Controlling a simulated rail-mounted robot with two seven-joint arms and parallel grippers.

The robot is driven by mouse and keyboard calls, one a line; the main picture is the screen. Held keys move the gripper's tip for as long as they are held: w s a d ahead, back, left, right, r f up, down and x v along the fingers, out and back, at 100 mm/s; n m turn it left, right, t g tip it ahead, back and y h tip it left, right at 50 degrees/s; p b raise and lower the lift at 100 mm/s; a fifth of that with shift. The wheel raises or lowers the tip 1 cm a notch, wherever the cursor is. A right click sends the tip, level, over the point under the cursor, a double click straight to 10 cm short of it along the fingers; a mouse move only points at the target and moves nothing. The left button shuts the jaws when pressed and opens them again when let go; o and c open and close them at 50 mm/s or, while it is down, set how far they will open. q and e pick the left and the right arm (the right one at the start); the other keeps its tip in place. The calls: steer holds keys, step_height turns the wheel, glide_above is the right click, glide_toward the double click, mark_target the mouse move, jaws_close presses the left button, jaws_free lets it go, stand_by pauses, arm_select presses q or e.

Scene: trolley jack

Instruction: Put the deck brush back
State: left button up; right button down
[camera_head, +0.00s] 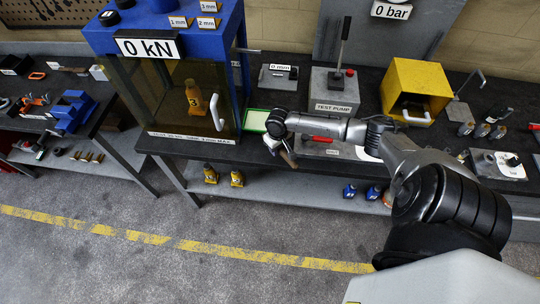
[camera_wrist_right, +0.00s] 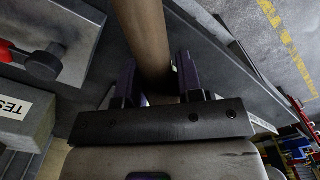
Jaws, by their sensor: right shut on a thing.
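My right gripper (camera_head: 284,148) is at the front edge of the bench, in front of the test pump. It is shut on a round brown wooden handle, which I take to be that of the deck brush (camera_wrist_right: 143,38). In the right wrist view the handle runs between the two dark fingers and up out of the picture. In the head view only a short brown piece shows below the gripper. The brush head cannot be made out. My left gripper is not in view.
The bench (camera_head: 262,174) holds a blue press (camera_head: 165,100) marked 0 kN, a test pump (camera_head: 334,92) and a yellow box (camera_head: 416,88). The floor (camera_head: 190,275) in front is clear, with a yellow line.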

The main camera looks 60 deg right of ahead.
mark_target(270, 159)
steer(key=shift+w+a+f, duration=0.4)
steer(key=shift+w, duration=0.25)
steer(key=shift+w+a+f, duration=0.35)
steer(key=shift+w+f, duration=0.05)
steer(key=shift+w, duration=0.2)
steer(key=shift+f, duration=2.05)
steer(key=shift+f, duration=0.15)
steer(key=c, duration=0.8)
jaws_free()
